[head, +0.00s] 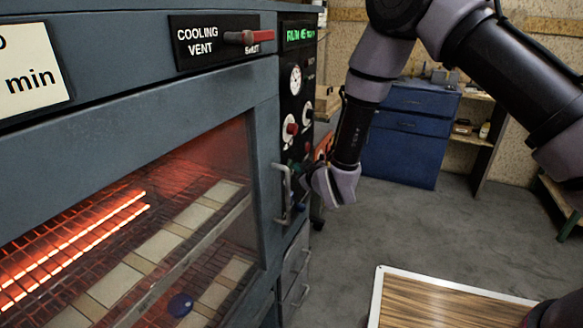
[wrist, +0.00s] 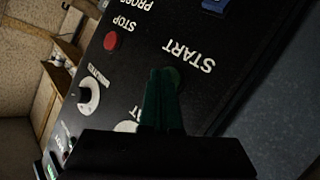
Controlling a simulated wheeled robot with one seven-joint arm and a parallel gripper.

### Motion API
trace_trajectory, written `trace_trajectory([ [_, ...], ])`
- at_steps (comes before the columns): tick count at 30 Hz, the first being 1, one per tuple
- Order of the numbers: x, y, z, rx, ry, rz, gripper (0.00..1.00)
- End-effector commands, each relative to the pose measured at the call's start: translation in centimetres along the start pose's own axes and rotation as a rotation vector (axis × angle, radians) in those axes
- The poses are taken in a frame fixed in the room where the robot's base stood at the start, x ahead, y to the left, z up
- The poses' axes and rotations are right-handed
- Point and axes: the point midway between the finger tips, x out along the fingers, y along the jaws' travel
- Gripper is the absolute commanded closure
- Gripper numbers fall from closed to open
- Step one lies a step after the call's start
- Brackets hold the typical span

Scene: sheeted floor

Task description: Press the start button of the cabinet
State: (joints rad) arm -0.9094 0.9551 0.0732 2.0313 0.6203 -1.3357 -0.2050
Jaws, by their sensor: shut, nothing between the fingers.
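The blue-grey cabinet (head: 150,110) fills the left of the head view. Its black control panel (head: 295,85) is on its right front. In the head view my gripper's body (head: 336,186) is at the panel's lower part, and the start button is hidden there.
A red stop button (wrist: 111,40) and a white knob (wrist: 89,96) are near my fingers. The green display (head: 299,35) is lit and heater bars (head: 95,235) glow inside. Open floor lies right of the cabinet.

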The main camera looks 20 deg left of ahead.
Motion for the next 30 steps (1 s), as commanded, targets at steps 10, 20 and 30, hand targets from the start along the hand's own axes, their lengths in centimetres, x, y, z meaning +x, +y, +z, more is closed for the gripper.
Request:
trace_trajectory([
  [10,-0.9,0.7,0.7,0.000,0.000,0.000,1.00],
  [20,-1.3,1.0,1.0,0.000,-0.001,0.001,1.00],
  [30,-3.7,2.7,2.7,-0.001,-0.001,0.000,1.00],
])
